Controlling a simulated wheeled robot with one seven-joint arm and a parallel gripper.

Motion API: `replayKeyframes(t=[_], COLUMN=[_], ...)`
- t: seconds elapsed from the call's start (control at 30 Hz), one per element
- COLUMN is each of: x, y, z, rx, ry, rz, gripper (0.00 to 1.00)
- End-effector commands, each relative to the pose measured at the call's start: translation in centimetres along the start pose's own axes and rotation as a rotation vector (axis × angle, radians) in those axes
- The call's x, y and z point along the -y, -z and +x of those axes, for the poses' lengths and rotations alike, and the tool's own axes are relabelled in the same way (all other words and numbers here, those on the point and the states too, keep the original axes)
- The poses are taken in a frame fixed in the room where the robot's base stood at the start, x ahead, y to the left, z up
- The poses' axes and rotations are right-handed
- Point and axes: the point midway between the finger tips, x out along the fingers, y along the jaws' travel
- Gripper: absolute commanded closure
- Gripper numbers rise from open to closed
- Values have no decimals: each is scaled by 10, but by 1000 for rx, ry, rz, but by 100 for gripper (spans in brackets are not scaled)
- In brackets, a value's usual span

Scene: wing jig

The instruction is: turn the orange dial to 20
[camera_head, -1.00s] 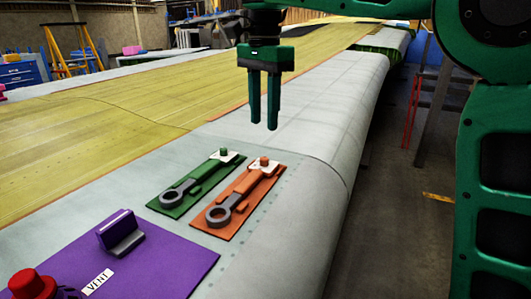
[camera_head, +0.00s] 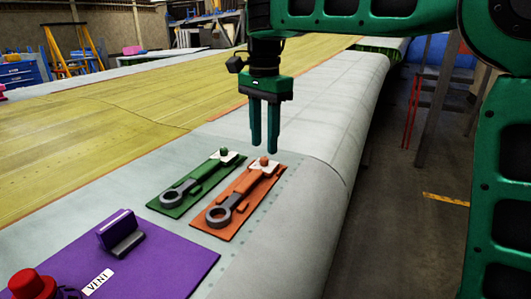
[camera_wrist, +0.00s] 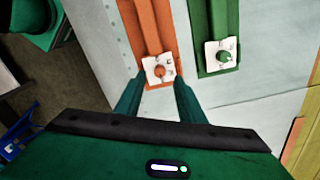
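The orange dial (camera_head: 264,161) is a small knob on a white plate at the far end of the orange panel (camera_head: 235,208). In the wrist view the orange dial (camera_wrist: 159,71) shows between my two fingers, beyond their tips. My gripper (camera_head: 265,150) is above the dial, pointing down, with its fingers apart and nothing between them. In the wrist view my gripper (camera_wrist: 157,82) has its fingertips on either side of the white plate. The marks on the plate are too small to read.
A green panel (camera_head: 180,198) with a green dial (camera_head: 223,153) lies close to the left. A purple panel (camera_head: 170,262) with a red knob (camera_head: 32,281) is at the front left. The grey wing surface (camera_head: 318,110) curves down at the right.

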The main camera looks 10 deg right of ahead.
Motion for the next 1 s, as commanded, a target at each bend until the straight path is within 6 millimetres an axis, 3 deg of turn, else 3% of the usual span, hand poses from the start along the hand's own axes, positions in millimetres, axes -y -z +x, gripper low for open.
replayKeyframes(t=[0.4, 0.8, 0.97, 1.0], x=[0, 0, 0, 0], y=[0, -1, -1, -1], z=[35, 40, 40, 40], rx=[1, 1, 1, 1], ry=[0, 1, 1, 1], rz=[-1, -1, -1, -1], gripper=[64, 64, 100, 100])
